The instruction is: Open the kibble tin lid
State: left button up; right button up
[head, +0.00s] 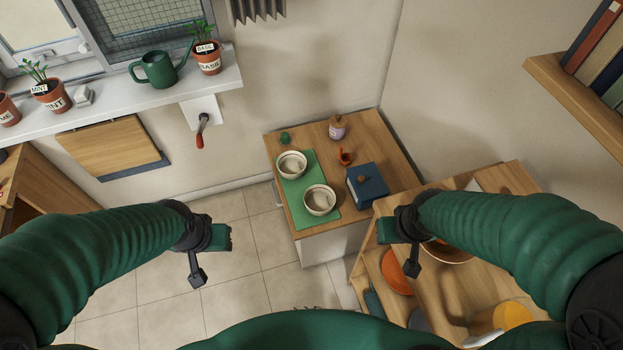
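The kibble tin (368,189) appears to be the dark blue box on the wooden cabinet by the far wall. Its lid (364,175) is dark blue with a small brown knob (360,179) and looks closed. My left gripper (212,258) hangs over the tiled floor, well left of the tin, with its two fingers apart and nothing between them. My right gripper (400,252) is below and right of the tin in the picture, also with fingers apart and empty. Neither gripper touches the tin.
Two bowls (292,164) (319,199) sit on a green mat (297,207) left of the tin. A wooden trolley (461,298) is under my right arm. A shelf (575,103) juts out upper right.

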aim_at(367, 181)
jog(key=i+j+z, duration=0.1)
jog(key=j, duration=0.35)
jog(key=i+j, duration=0.15)
jog(key=j, duration=0.3)
jog(key=i+j+z, duration=0.15)
jog(key=j, duration=0.3)
